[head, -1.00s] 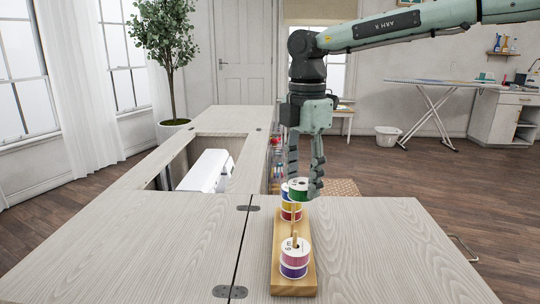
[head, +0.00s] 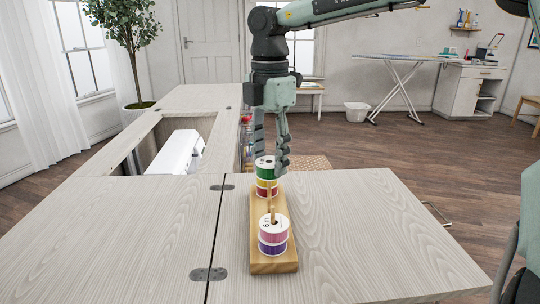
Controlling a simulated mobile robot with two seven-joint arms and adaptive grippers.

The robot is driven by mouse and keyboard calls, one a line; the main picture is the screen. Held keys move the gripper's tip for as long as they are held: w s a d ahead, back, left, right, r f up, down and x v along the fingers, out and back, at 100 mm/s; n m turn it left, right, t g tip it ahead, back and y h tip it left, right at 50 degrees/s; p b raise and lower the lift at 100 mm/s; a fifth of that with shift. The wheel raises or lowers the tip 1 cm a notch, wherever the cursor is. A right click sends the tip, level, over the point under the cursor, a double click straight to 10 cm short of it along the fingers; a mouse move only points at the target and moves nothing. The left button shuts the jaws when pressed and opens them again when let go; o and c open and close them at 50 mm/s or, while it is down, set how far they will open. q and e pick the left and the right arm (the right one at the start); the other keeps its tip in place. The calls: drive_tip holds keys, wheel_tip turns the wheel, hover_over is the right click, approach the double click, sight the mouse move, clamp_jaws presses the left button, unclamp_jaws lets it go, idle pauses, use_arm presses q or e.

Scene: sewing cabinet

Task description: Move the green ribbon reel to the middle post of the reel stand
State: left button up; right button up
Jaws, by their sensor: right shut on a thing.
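The reel stand (head: 285,262) is a long wooden base with posts, lying on the cabinet top. My right gripper (head: 270,170) points down over its far part, shut on the green ribbon reel (head: 265,170). From this angle the green reel is in line with the far stack, where a yellow reel (head: 266,183) and a red reel (head: 267,192) show just under it. I cannot tell how high it is above them. The bare middle post (head: 269,203) stands in front. A pink reel (head: 273,229) sits on a purple reel (head: 273,248) on the near post. My left gripper is out of view.
The pale wood cabinet top (head: 350,230) is clear on both sides of the stand. A white sewing machine (head: 178,152) sits in the cabinet opening at the left. Hinges (head: 207,274) mark the seam left of the stand.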

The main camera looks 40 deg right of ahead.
sight(270, 171)
drive_tip(key=shift+f+b, duration=1.5)
drive_tip(key=shift+f, duration=0.25)
drive_tip(key=o, duration=1.1)
drive_tip(key=shift+c, duration=0.2)
wheel_tip(270, 171, up, 12)
idle(0.3)
